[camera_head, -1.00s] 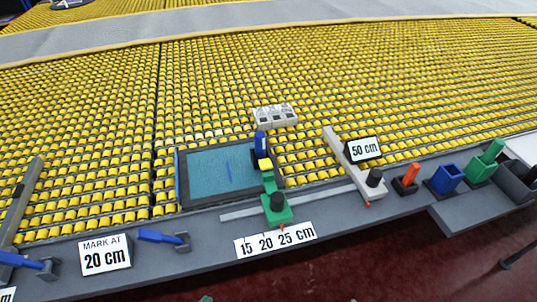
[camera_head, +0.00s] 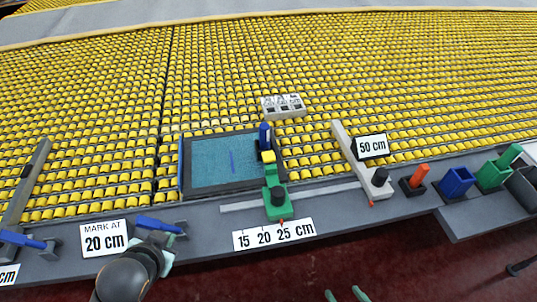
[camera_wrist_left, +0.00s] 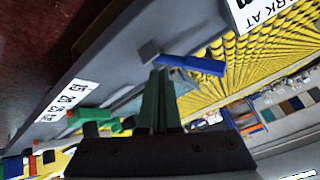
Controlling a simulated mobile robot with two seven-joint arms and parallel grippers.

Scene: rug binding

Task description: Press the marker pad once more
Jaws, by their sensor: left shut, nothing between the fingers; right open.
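A teal mat with a blue line on it (camera_head: 215,163) lies in a dark frame on the rail. At its right edge stands a green slide (camera_head: 277,202) with a black knob, a yellow block and a blue upright (camera_head: 265,138). I cannot tell which part is the marker pad. My left gripper (camera_head: 156,246) is at the front edge, just below a blue lever (camera_head: 160,226) beside the "MARK AT 20 cm" sign (camera_head: 104,238). In the left wrist view its fingers (camera_wrist_left: 158,98) are shut and empty, near the blue lever (camera_wrist_left: 190,65). My right gripper (camera_head: 346,295) is open and empty at the bottom edge.
A scale marked 15 20 25 cm (camera_head: 273,234) lies below the slide. A white slide with a "50 cm" sign (camera_head: 371,147) stands to the right, then a red-orange peg (camera_head: 418,175) and blue and green bins. Yellow rollers fill the space behind.

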